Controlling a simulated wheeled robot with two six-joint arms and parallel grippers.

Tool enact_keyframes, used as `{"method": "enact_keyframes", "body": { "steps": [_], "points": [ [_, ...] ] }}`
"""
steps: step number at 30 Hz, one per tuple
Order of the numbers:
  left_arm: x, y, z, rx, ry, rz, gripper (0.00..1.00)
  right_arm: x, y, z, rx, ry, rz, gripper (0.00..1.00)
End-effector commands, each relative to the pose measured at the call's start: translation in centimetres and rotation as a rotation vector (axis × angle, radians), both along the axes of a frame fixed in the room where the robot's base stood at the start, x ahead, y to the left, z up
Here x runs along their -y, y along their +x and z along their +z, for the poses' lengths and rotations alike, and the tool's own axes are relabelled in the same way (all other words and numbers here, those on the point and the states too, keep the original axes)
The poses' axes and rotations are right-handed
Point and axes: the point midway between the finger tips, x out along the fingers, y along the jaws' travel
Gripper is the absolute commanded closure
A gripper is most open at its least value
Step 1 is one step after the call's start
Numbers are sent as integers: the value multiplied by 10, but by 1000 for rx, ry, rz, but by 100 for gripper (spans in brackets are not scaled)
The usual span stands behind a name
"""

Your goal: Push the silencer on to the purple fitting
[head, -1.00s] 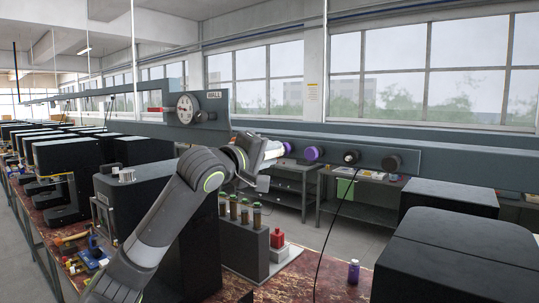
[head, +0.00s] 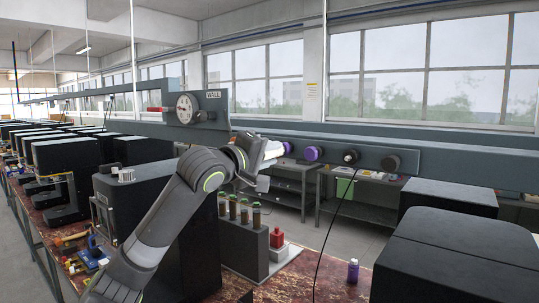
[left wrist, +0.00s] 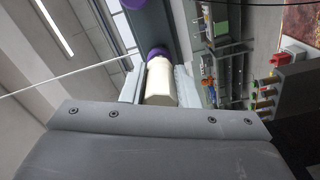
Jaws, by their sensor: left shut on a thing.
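My left gripper (head: 269,154) is shut on the silencer, a cream, faceted cylinder (left wrist: 160,82) that lies between its two pale fingers in the left wrist view. In the head view only a pale bit of the silencer (head: 274,150) shows at the fingertips. The purple fitting (left wrist: 157,52) is right at the silencer's far end and in line with it. They look in contact, but I cannot tell how far one is over the other. In the head view the fitting (head: 287,147) is partly hidden by my gripper. My right gripper is not in view.
A gauge (head: 187,108) is at left. A black cable hangs from the rail. Below stand a bottle rack (head: 243,232), a red bottle (head: 277,238) and a purple bottle (head: 353,271).

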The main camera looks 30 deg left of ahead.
Motion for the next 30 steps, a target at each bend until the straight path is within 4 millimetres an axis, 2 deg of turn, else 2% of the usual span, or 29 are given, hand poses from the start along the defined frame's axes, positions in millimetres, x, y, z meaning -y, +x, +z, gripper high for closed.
{"method": "enact_keyframes", "body": {
  "steps": [18,30],
  "points": [
    [0,0,0,1,0,0,92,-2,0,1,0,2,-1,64],
    [0,7,1,1,0,1,92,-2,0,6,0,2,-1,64]
  ]
}}
